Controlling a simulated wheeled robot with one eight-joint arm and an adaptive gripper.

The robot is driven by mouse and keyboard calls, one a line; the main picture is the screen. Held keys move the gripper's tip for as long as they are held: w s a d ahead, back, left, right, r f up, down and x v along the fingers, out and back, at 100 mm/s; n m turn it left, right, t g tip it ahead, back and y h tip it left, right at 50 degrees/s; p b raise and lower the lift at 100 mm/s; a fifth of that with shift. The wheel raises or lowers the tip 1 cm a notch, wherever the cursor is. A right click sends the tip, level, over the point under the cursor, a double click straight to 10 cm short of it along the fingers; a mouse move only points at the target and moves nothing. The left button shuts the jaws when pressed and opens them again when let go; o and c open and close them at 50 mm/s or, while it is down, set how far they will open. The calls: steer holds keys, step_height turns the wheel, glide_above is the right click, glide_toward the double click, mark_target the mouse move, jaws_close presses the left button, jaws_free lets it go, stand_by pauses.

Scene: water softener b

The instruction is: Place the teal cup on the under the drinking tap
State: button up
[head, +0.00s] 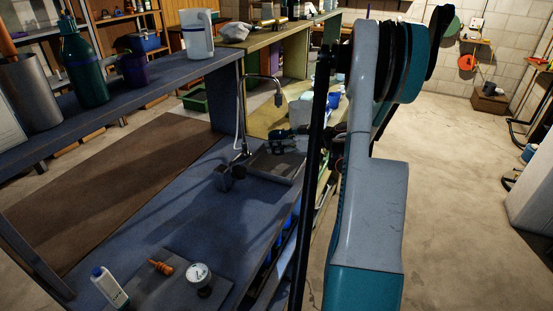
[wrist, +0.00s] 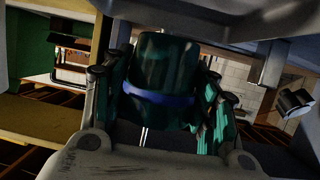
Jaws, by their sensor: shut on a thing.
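The dark teal cup (wrist: 165,65) with a blue band fills the middle of the wrist view. My gripper (wrist: 154,80) is shut on it, with a finger on each side. In the head view, my gripper (head: 288,135) is small and partly hidden by my arm, just right of and below the tap's spout. The drinking tap (head: 278,99) is a thin curved metal spout at the bench's far end. A spout-like metal part (wrist: 294,102) shows at the right of the wrist view. Whether cup and tap touch cannot be told.
A dark grey tray (head: 268,170) lies below the tap. A dark round fitting (head: 229,177) stands beside it. A gauge (head: 199,278), an orange fitting (head: 160,267) and a white bottle (head: 108,285) are at the near end. The blue bench middle is clear. A shelf (head: 150,76) runs above its left side.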

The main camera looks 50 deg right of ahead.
steer(key=shift+f+b, duration=0.75)
steer(key=shift+f, duration=1.8)
steer(key=shift+f, duration=0.1)
steer(key=o, duration=0.8)
steer(key=shift+o, duration=0.2)
steer(key=shift+s+r, duration=0.25)
steer(key=p+v, duration=0.3)
steer(key=v, duration=0.8)
steer(key=shift+s, duration=0.2)
steer(key=shift+d, duration=0.1)
